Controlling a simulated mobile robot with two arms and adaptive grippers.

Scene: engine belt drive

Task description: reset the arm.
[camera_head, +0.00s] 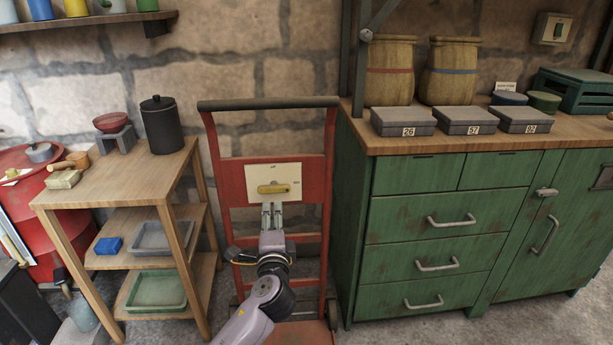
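My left gripper (272,209) is low in the middle of the head view, with its arm rising from the bottom edge. Its fingers point away from me, towards a cream panel (288,175) with a yellow oblong piece (273,188) on it. The fingertips appear just below the yellow piece. I cannot tell whether they touch the panel or how far apart they are. The panel shows in front of a red hand truck (231,180) with a dark top bar. My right gripper is not in view.
A wooden shelf table (125,180) with a black canister (161,125) stands left. A green cabinet (440,230) stands close on the right, with grey boxes (403,122) and two barrels (389,72) on top. A red drum (25,215) is far left.

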